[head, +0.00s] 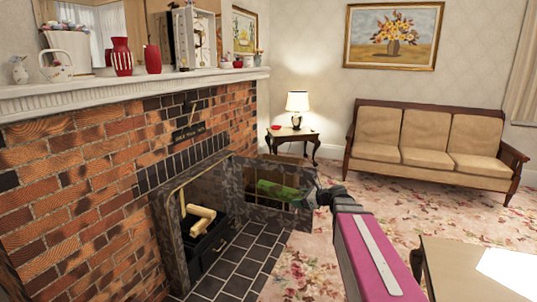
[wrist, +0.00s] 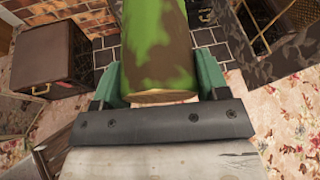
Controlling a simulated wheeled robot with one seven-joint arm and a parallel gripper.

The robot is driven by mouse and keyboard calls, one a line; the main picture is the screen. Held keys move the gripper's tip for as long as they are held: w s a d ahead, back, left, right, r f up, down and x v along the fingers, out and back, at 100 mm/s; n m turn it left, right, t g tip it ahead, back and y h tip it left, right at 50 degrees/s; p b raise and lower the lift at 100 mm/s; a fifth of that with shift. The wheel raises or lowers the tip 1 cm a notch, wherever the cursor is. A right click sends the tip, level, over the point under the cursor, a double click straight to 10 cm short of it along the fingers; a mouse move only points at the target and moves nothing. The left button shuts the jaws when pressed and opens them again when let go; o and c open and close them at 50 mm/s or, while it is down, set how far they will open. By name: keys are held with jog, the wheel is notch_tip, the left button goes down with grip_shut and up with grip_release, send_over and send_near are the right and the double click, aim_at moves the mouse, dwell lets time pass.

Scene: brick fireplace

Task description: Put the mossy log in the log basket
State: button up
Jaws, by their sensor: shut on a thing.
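The mossy log (head: 278,191), green with brown patches, is held at one end by my gripper (head: 310,196). In the wrist view the log (wrist: 156,45) sits between the two green fingers of my gripper (wrist: 159,80), and its far end runs out of the frame. In the head view it lies roughly level above the dark hearth tiles, overlapping the fire screen. I cannot tell whether it touches the screen. No container is clearly recognisable as the log basket. A brown box with a handle (wrist: 42,58) stands left of the log in the wrist view.
The brick fireplace (head: 60,175) is at the left, with pale logs (head: 199,220) in its opening. A dark-framed screen (head: 242,206) stands beside it on black tiles (head: 238,268). A lamp table (head: 291,133) and a sofa (head: 432,150) stand behind. Floral carpet lies between.

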jog(key=s+d+r, duration=0.3)
jog(key=s+d, duration=0.3)
jog(key=s, duration=0.3)
jog(key=w+d+x, duration=0.1)
jog(key=w+x, duration=0.1)
jog(key=x, duration=1.2)
jog(key=w+d+x, duration=0.2)
jog(key=x, duration=1.2)
jog(key=w+d+r+x, duration=0.1)
jog(key=w+x, duration=0.1)
jog(key=x, duration=1.2)
jog(key=w+a+f, duration=0.3)
jog(key=a+f, duration=0.4)
jog(key=a, duration=0.6)
jog(key=w+a+f+n+g, duration=0.1)
jog(key=w+a+f, duration=0.2)
jog(key=a+f, duration=0.4)
jog(key=w+a+f, duration=0.3)
jog(key=a+f, duration=0.4)
jog(key=a, duration=1.3)
jog(key=shift+n+g+y, duration=0.3)
jog(key=shift+g+y, duration=0.1)
